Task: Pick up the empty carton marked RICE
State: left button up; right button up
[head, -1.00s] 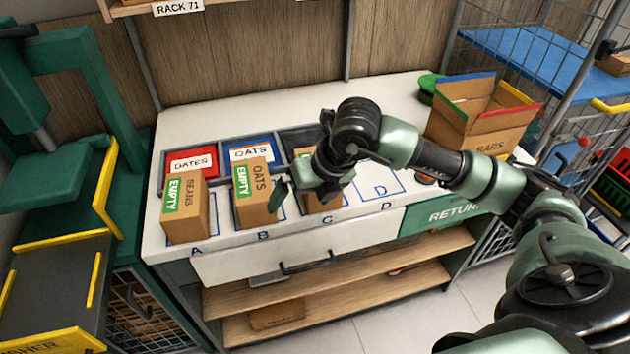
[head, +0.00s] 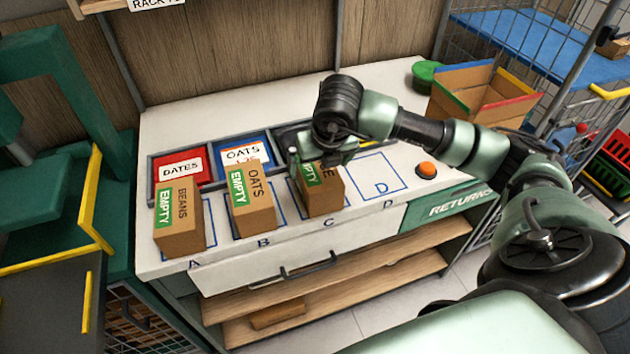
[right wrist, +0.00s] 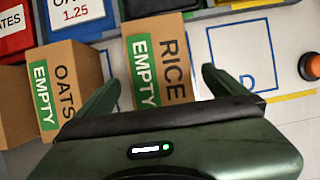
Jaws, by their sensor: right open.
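The RICE carton (head: 322,198) is a brown box with a green EMPTY label, standing at place C on the white counter. My right gripper hides part of its top in the head view. The right wrist view shows the words RICE and EMPTY on the carton (right wrist: 172,62). My right gripper (right wrist: 160,78) is open, with one finger on each side of the carton in that picture. I cannot tell whether the fingers reach down beside its walls or touch it. My left gripper is not in view.
The OATS carton (head: 253,208) at B and BEANS carton (head: 178,228) at A stand to the left. Behind are a red DATES bin (head: 165,183) and blue OATS bin (head: 262,144). Place D (head: 380,187) is bare. An orange button (head: 426,169) and open box (head: 465,105) are right.

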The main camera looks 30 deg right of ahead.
aim_at(314, 180)
jog(key=shift+p+x, duration=0.8)
jog(key=shift+x, duration=0.25)
jog(key=x, duration=0.2)
jog(key=shift+w+f, duration=0.1)
jog(key=shift+f, duration=0.2)
jog(key=shift+w+f, duration=0.1)
jog(key=shift+f, duration=0.1)
jog(key=c, duration=1.3)
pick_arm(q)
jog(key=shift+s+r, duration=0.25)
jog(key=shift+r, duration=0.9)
pick_arm(e)
jog(key=shift+c, duration=0.5)
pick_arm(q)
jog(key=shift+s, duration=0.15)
pick_arm(e)
jog(key=shift+r, duration=0.1)
